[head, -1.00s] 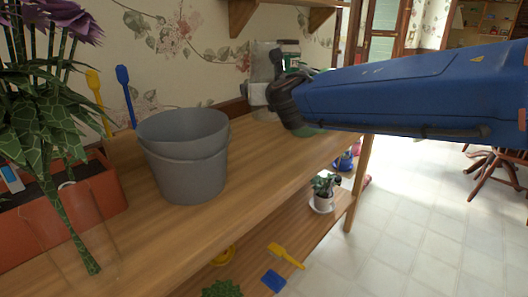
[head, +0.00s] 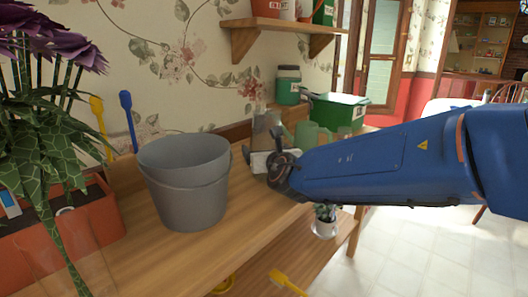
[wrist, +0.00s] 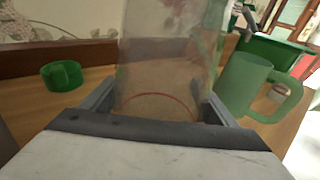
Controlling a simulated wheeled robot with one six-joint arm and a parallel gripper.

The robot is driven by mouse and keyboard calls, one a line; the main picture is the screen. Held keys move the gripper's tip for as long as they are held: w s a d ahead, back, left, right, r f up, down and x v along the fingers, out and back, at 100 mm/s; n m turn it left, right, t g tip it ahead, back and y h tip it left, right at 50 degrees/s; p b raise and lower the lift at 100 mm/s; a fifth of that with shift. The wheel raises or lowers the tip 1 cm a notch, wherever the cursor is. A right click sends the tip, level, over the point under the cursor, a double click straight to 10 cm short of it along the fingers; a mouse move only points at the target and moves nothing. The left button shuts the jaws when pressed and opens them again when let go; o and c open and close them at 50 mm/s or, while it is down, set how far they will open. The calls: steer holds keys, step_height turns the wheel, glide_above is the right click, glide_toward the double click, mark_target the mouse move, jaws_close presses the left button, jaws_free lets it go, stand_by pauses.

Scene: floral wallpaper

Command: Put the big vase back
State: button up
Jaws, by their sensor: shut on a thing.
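A clear, smoky glass vase (wrist: 165,60) stands upright between the two fingers of my gripper (wrist: 160,105) in the wrist view. The fingers are shut on its lower part, and a reddish ring shows near its base. In the head view the vase (head: 266,128) is at the back middle of the wooden bench, partly hidden by my gripper (head: 258,158) and blue arm. I cannot tell whether its base touches the bench top. Another clear vase with purple flowers (head: 60,50) stands at the left edge of the head view.
Grey stacked buckets (head: 185,180) stand left of my gripper. An upper shelf (head: 275,28) overhangs the back.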

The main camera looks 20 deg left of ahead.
mark_target(267, 146)
steer(key=shift+f, duration=0.3)
steer(key=o, duration=1.6)
steer(key=shift+f, duration=0.15)
steer(key=v, duration=1.2)
steer(key=shift+s, duration=0.1)
